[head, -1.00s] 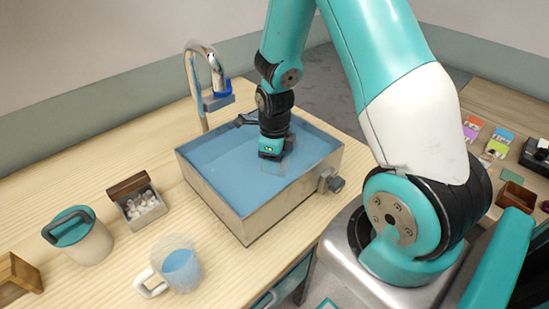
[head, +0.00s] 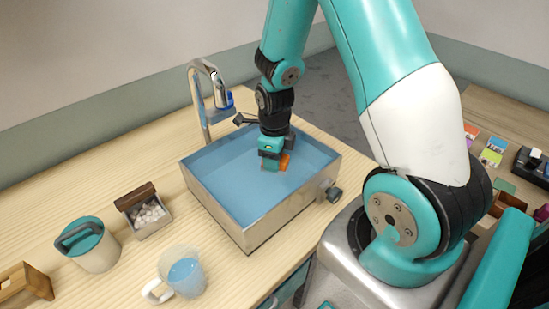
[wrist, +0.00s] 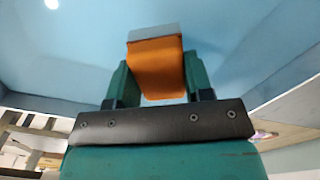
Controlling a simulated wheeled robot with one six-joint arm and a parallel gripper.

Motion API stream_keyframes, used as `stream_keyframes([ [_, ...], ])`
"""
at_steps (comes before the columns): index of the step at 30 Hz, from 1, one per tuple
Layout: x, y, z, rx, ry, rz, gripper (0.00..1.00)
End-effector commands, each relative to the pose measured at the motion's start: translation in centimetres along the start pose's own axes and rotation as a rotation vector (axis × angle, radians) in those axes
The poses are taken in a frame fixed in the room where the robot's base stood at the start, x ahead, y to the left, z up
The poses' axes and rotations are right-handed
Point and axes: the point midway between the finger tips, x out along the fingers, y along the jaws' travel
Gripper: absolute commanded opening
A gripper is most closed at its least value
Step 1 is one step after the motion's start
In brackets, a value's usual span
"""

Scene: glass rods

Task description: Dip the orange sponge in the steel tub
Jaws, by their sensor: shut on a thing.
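The steel tub (head: 262,222) stands on the wooden table and holds blue water (head: 232,185). My gripper (wrist: 156,78) is shut on the orange sponge (wrist: 157,70), which has a grey layer on its far end. In the head view my gripper (head: 274,160) points down inside the tub's outline, and the orange sponge (head: 284,162) shows beside its fingers, at or just above the water. I cannot tell whether the sponge touches the water. The wrist view shows blue water behind the sponge.
A chrome faucet (head: 203,100) rises behind the tub, and a valve knob (head: 333,193) juts from its right side. A mug of blue liquid (head: 186,277), a teal-lidded canister (head: 90,245) and a box of white pebbles (head: 148,216) stand to the left. A second table is at right.

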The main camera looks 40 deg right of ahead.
Motion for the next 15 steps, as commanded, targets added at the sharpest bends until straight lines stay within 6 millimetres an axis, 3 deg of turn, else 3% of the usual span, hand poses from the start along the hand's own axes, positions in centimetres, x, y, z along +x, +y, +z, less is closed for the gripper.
stream_keyframes([
  [1, -1.1, 0.0, 0.0, 0.000, 0.000, 0.000, 0.25],
  [15, -6.0, 0.0, 0.0, 0.000, 0.000, 0.000, 0.25],
])
